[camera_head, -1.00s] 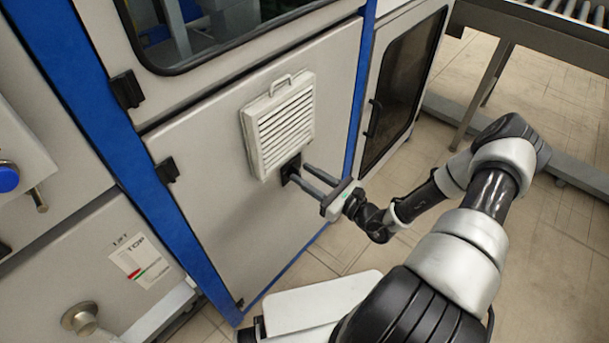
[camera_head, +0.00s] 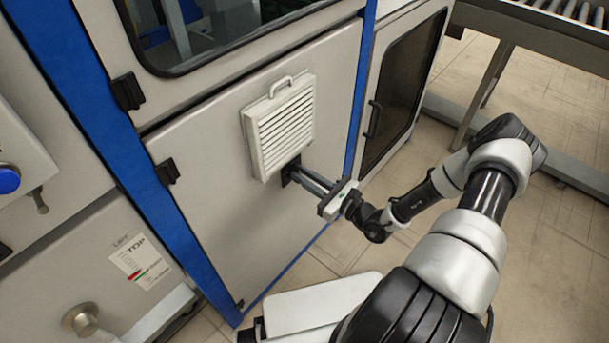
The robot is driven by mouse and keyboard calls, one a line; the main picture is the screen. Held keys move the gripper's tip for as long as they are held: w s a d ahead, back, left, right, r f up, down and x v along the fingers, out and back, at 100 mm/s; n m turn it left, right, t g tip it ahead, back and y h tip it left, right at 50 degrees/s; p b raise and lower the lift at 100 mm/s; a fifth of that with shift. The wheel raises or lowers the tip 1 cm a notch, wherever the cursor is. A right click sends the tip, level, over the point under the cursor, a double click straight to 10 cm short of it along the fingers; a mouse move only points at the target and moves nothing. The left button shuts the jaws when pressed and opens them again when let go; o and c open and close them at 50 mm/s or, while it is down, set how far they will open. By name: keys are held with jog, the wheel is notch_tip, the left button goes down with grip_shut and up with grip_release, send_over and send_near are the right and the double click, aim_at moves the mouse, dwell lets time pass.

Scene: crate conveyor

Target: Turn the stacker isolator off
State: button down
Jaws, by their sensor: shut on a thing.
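The stacker isolator (camera_head: 287,174) shows as a small black fitting on the grey cabinet door, just below the louvred vent. My gripper (camera_head: 298,174) reaches it from the right, with its fingertips at the fitting. The two fingers are close together and shut on the isolator's handle. The handle itself is hidden between the fingertips, so its angle cannot be told.
The white louvred vent (camera_head: 281,127) with a top handle sits right above my fingers. Black hinges (camera_head: 167,171) line the door's left edge. A dark-windowed door (camera_head: 403,90) stands to the right. A blue button (camera_head: 9,180) and a round metal knob (camera_head: 81,320) are at the left.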

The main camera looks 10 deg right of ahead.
jog(key=shift+s+a+f+n+p, duration=0.25)
jog(key=shift+n+p, duration=0.5)
jog(key=shift+n, duration=2.1)
jog(key=shift+s+a+f+n+p, duration=0.25)
jog(key=shift+n+p, duration=0.55)
jog(key=shift+n, duration=2.1)
jog(key=shift+a+f+n+p, duration=0.1)
jog(key=shift+f+n+p, duration=0.45)
jog(key=shift+n, duration=2.3)
jog(key=shift+r, duration=0.2)
jog(key=c, duration=1.7)
grip_release()
jog(key=shift+d, duration=0.1)
jog(key=v, duration=1.7)
jog(key=shift+s+p, duration=0.15)
jog(key=shift+p, duration=0.15)
